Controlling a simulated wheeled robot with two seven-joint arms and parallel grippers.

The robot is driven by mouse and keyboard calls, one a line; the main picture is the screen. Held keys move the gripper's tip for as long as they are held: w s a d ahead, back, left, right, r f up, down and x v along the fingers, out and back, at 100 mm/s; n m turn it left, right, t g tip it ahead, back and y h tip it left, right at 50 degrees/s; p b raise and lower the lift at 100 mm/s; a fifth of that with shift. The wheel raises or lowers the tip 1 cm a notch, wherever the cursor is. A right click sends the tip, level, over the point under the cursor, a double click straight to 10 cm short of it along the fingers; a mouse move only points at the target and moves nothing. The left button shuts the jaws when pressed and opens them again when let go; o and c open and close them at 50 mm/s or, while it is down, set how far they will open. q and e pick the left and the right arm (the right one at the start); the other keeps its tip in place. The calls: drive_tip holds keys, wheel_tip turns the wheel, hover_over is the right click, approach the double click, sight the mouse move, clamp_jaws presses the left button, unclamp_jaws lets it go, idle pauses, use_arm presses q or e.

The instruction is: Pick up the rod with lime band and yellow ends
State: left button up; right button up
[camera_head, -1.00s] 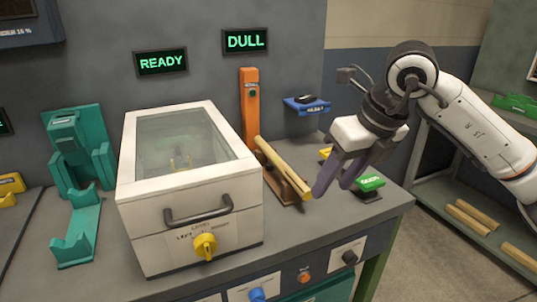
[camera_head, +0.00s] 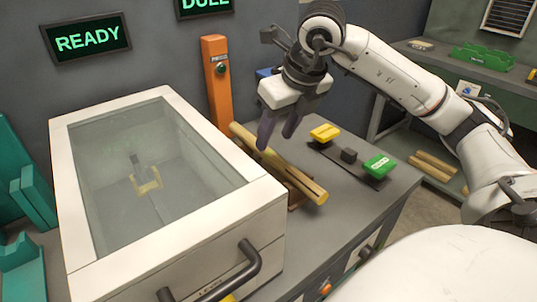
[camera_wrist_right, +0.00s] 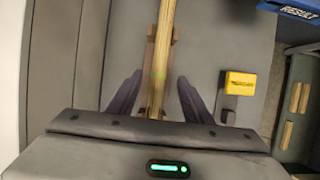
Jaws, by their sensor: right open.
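A long pale wooden rod (camera_head: 293,177) with a yellow near end lies slantwise on a brown wooden rest (camera_head: 301,192) beside the white box. In the right wrist view the rod (camera_wrist_right: 164,35) runs up the middle, and a faint lime band shows on it level with the fingertips. My right gripper (camera_head: 278,134) is open and empty, pointing down over the rod. In the right wrist view its dark fingers (camera_wrist_right: 159,80) stand apart, one on each side of the rod. I cannot tell how far above it they are. My left gripper is not in view.
The white box (camera_head: 75,200) with a glass lid stands close left of the rod. An orange post (camera_head: 217,85) rises behind it. A yellow block (camera_head: 325,132) and a green block (camera_head: 380,165) sit on a dark strip to the right. Other rods (camera_head: 432,168) lie on a far shelf.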

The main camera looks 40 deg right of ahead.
sight(268, 149)
drive_tip(key=x, duration=0.5)
drive_tip(key=shift+w+a+f, duration=0.1)
drive_tip(key=shift+w+f, duration=0.1)
drive_tip(key=shift+w, duration=0.15)
clamp_jaws()
